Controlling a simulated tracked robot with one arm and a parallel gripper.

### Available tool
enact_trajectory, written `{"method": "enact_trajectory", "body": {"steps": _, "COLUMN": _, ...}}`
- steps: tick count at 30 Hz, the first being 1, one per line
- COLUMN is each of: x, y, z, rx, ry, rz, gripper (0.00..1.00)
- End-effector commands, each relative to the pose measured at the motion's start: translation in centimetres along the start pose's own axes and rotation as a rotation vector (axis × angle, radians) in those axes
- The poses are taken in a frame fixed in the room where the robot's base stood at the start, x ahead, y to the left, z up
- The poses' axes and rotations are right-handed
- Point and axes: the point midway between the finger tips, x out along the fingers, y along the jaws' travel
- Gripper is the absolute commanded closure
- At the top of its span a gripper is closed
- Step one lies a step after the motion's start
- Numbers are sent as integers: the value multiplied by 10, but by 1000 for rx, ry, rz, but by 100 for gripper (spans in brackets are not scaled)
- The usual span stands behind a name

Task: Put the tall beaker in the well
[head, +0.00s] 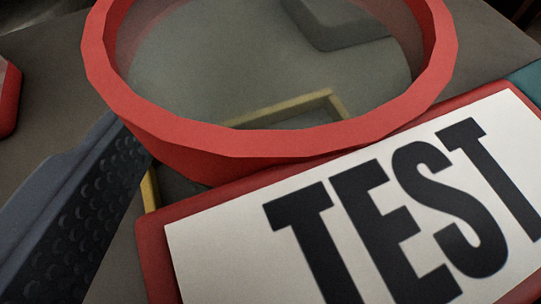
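A large vessel with a thick red rim (270,138) and clear walls or bottom fills the upper middle of the head view, close to the camera. It appears to be the beaker, but its full height does not show. A red-edged white plate marked TEST (350,215) lies in front of it at lower right. One dark ribbed finger of my gripper (80,210) shows at the left, its tip right beside the red rim. The other finger is not visible, so the grip is unclear. A yellow edge (285,108) shows through the vessel; I cannot tell whether it marks the well.
A grey block (335,25) shows through the vessel at the top. Another red object (8,100) is cut off at the left edge. A teal patch (528,80) is at the right edge. Grey surface (45,75) is bare at upper left.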

Motion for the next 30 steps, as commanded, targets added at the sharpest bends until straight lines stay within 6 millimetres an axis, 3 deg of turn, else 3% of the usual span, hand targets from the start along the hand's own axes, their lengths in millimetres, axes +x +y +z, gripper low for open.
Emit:
{"method": "enact_trajectory", "body": {"steps": 8, "x": -6, "y": 0, "z": -2, "rx": 1, "ry": -1, "rz": 0, "gripper": 27}}
{"method": "enact_trajectory", "body": {"steps": 21, "x": -85, "y": 1, "z": -3, "rx": 1, "ry": -2, "rz": 1, "gripper": 27}}
{"method": "enact_trajectory", "body": {"steps": 30, "x": -116, "y": 0, "z": -2, "rx": 2, "ry": 0, "rz": 0, "gripper": 27}}
